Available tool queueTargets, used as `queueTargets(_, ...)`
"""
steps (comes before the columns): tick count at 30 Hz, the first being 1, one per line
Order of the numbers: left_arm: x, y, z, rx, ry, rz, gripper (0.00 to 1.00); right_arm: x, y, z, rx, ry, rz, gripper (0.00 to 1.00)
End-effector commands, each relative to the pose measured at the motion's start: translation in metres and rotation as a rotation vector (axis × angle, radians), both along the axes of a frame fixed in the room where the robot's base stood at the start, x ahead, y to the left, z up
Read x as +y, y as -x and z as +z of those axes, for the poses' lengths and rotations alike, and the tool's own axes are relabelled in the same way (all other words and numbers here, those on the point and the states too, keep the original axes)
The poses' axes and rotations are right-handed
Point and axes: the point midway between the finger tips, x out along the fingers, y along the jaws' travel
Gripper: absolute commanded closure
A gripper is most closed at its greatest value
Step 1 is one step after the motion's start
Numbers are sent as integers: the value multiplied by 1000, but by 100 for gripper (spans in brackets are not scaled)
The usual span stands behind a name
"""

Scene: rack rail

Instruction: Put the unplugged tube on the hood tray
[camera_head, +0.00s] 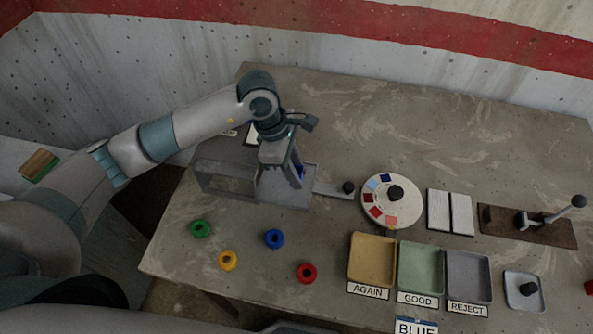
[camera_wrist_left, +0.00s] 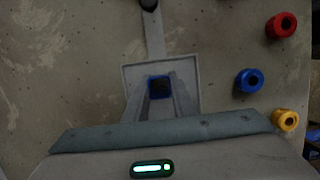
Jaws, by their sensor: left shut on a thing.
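My left gripper (camera_head: 297,176) is over the grey hood tray (camera_head: 290,202), pointing down. It is shut on a small blue-edged tube (camera_wrist_left: 159,87) with a dark middle, which shows between the fingertips in the left wrist view. In the head view only a sliver of blue shows beside the fingers. The tray also shows in the left wrist view (camera_wrist_left: 188,86), around and beneath the fingertips. I cannot tell whether the tube touches the tray. The clear hood (camera_head: 222,177) stands to the left of the tray. My right gripper is not in view.
Green (camera_head: 200,229), yellow (camera_head: 227,261), blue (camera_head: 274,239) and red (camera_head: 307,273) rings lie in front. A handle with a black knob (camera_head: 348,187) extends right from the tray toward a colour dial (camera_head: 404,211). AGAIN (camera_head: 351,281), GOOD and REJECT bins stand at the front right.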

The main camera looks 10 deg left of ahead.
Motion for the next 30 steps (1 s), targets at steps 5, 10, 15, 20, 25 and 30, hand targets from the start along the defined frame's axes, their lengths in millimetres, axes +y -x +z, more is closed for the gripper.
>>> queueTargets(5,0,0,-1,0,0,0,93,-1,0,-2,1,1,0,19)
queueTargets(10,0,0,-3,0,0,0,93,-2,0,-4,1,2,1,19)
queueTargets(15,0,0,-3,0,0,0,93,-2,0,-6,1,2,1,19)
queueTargets(20,0,0,-4,0,0,0,93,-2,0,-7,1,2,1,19)
queueTargets(25,0,0,-4,0,0,0,58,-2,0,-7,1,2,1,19)
queueTargets(30,0,0,-4,0,0,0,55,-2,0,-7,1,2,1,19)
